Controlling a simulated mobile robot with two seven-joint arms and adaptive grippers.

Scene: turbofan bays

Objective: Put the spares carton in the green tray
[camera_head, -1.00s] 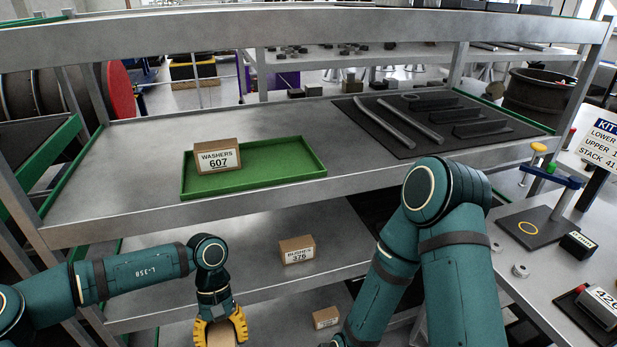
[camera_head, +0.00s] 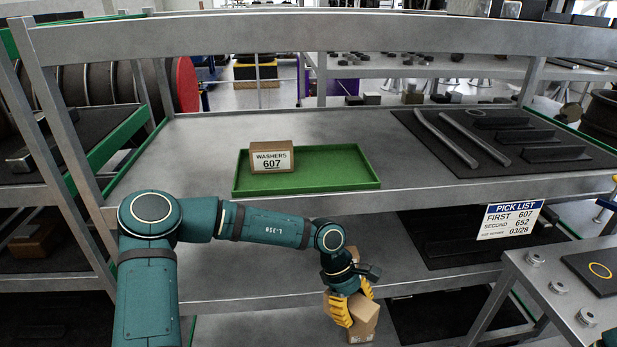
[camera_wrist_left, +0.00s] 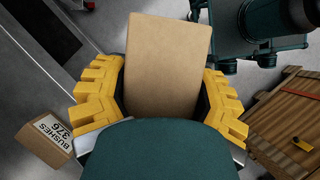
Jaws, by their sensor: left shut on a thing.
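My left gripper (camera_head: 352,299) is shut on a plain brown carton (camera_head: 363,318), held in front of the lower shelf, below and right of the green tray. In the left wrist view this carton (camera_wrist_left: 168,62) sits between the yellow fingers (camera_wrist_left: 163,95); no label shows on its visible face, so I cannot tell whether it is the spares carton. The green tray (camera_head: 330,181) lies on the upper shelf. A carton marked WASHERS 607 (camera_head: 271,158) stands in its left part; the right part is empty. My right gripper is not in view.
A BUSHES 376 carton (camera_wrist_left: 46,142) shows in the left wrist view, with a wooden crate (camera_wrist_left: 290,125) at right. A dark mat (camera_head: 500,150) with metal parts lies right of the tray. A PICK LIST sign (camera_head: 510,219) stands at right. The upper shelf edge (camera_head: 420,195) overhangs the gripper.

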